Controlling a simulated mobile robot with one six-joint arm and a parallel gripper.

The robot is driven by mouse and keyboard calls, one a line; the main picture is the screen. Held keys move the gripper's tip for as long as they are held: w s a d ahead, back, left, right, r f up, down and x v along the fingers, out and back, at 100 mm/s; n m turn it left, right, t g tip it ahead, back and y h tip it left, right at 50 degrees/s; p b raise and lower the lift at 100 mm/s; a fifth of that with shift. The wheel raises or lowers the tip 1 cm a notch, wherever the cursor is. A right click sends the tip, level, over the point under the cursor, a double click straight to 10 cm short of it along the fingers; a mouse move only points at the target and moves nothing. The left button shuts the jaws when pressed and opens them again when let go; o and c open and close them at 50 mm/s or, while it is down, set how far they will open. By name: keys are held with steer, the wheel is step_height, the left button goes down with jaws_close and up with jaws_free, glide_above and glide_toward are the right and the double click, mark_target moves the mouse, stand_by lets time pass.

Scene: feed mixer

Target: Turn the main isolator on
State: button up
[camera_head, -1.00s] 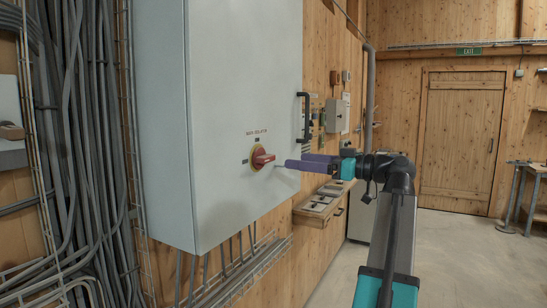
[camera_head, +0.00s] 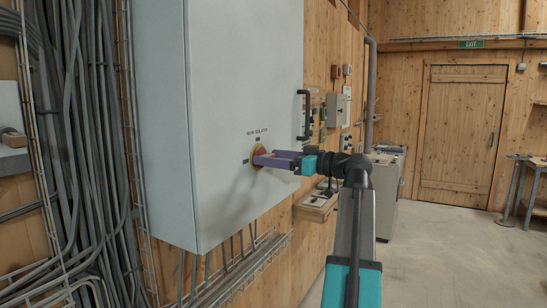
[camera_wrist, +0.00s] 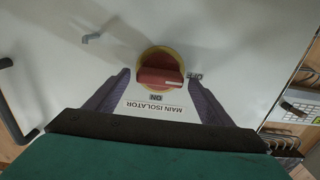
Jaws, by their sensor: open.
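The main isolator is a red rotary knob on a yellow round plate on the grey cabinet's front. In the wrist view the knob (camera_wrist: 158,72) shows upside down, with its handle bar lying sideways towards the OFF mark (camera_wrist: 196,76). The ON mark (camera_wrist: 155,97) is at a right angle to the bar. In the head view the knob (camera_head: 259,150) is mostly hidden behind my gripper (camera_head: 257,159). My gripper is open, its two purple fingers on either side of the knob in the wrist view. Whether they touch it I cannot tell.
The grey cabinet (camera_head: 225,60) hangs on the wooden wall, with a black door handle (camera_head: 304,115) to the right of the knob. Bundled cables (camera_head: 80,130) run down on the left. Open floor (camera_head: 440,250) lies to the right, before a wooden door (camera_head: 462,138).

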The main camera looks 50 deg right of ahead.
steer(key=c, duration=1)
steer(key=shift+c, duration=0.2)
steer(key=shift+m, duration=0.4)
steer(key=shift+d+f+m+p, duration=0.15)
steer(key=shift+m+p, duration=1.3)
steer(key=shift+m, duration=2.85)
steer(key=shift+d+f+m+p, duration=0.15)
steer(key=shift+m+p, duration=1.3)
steer(key=shift+m, duration=2.85)
